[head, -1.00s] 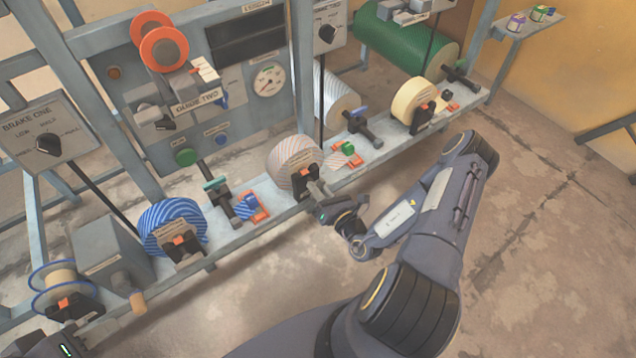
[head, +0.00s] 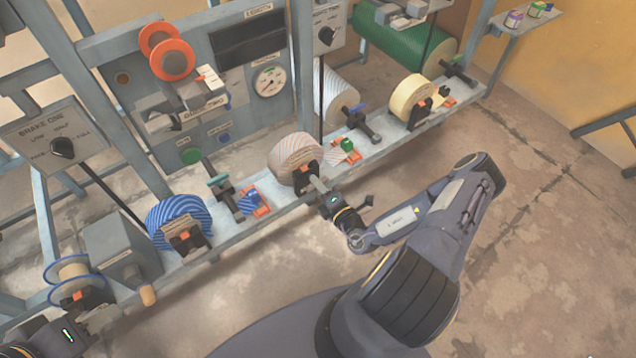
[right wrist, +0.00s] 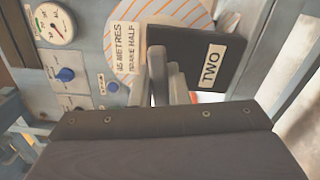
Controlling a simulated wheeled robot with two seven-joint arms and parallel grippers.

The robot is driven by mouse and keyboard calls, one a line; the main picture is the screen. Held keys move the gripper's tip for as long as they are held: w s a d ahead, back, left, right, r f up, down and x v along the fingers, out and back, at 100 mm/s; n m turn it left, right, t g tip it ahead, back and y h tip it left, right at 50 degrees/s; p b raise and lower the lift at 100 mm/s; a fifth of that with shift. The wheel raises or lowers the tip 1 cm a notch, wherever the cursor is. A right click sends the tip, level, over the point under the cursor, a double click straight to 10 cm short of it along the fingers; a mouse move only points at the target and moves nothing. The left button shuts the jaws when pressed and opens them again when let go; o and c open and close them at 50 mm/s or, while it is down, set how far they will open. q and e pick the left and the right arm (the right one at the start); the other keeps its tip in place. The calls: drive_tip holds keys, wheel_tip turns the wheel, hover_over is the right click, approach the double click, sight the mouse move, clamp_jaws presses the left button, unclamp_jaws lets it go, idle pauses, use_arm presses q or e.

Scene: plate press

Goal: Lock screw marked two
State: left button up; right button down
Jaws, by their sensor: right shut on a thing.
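The peach-striped reel (head: 294,158) sits on the rail in the middle of the head view. A black block (head: 306,177) with an orange part stands at its front. In the right wrist view this block (right wrist: 190,58) carries a label reading TWO. My right gripper (head: 316,184) is at the front of the block, its fingers (right wrist: 165,75) close together and shut on the lock screw there. The screw is mostly hidden by the fingers. My left gripper (head: 68,334) is at the lower left, near a blue-rimmed spool (head: 72,282); its fingers cannot be made out.
A blue-striped reel (head: 180,222) and a cream reel (head: 412,96) sit along the same rail, each with a black block. A clamp (head: 222,187) and a green knob (head: 347,144) stand between reels. The floor (head: 540,240) at the right is open.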

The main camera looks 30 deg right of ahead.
drive_tip(key=shift+m, duration=1)
drive_tip(key=c, duration=1.4)
unclamp_jaws()
drive_tip(key=shift+s, duration=0.1)
drive_tip(key=s+p, duration=0.1)
drive_tip(key=s, duration=0.6)
drive_tip(key=shift+s+d, duration=0.3)
